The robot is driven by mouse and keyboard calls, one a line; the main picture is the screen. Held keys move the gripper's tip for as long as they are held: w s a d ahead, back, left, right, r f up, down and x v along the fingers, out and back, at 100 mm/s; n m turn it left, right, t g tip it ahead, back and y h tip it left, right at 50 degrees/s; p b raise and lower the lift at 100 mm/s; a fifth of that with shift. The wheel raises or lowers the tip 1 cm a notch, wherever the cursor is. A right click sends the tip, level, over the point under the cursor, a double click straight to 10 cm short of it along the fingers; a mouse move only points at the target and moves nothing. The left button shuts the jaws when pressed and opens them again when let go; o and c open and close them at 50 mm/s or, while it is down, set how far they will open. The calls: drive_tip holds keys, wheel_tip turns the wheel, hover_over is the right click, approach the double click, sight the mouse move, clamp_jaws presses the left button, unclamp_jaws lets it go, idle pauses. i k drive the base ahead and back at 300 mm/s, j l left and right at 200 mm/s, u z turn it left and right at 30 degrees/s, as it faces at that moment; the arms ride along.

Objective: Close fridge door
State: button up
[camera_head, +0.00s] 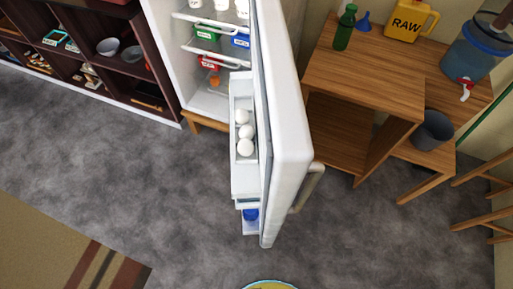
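The white fridge door (285,110) stands wide open in the head view, swung out toward me. I see it nearly edge-on, with a pale handle (309,188) on its right, outer side. Its inner shelves hold white eggs (245,132) and a blue-capped item (251,214). The fridge body (168,60) is behind and to the left, with white wire shelves holding cartons and containers. My gripper is not in this view.
Wooden tables (365,85) stand right of the door, bearing a green bottle, a yellow RAW can and a blue container. A dark shelf unit (75,50) is at the left. A rug (60,245) lies front left. Grey floor (150,180) is clear between. A round yellowish thing is cut off at the bottom edge.

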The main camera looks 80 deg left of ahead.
sight(286, 152)
drive_tip(key=i+j+u, duration=0.1)
drive_tip(key=u, duration=0.4)
drive_tip(key=i+u, duration=0.3)
drive_tip(key=u, duration=0.15)
drive_tip(key=i+l+u, duration=0.1)
drive_tip(key=u, duration=0.4)
drive_tip(key=i+l+u, duration=0.2)
drive_tip(key=u, duration=0.25)
drive_tip(key=i+l+u, duration=0.2)
drive_tip(key=u, duration=0.3)
drive_tip(key=i+u, duration=0.1)
drive_tip(key=u, duration=0.4)
drive_tip(key=l+u, duration=0.15)
drive_tip(key=u, duration=0.3)
drive_tip(key=l+u, duration=0.15)
drive_tip(key=u, duration=0.35)
drive_tip(key=i, duration=0.05)
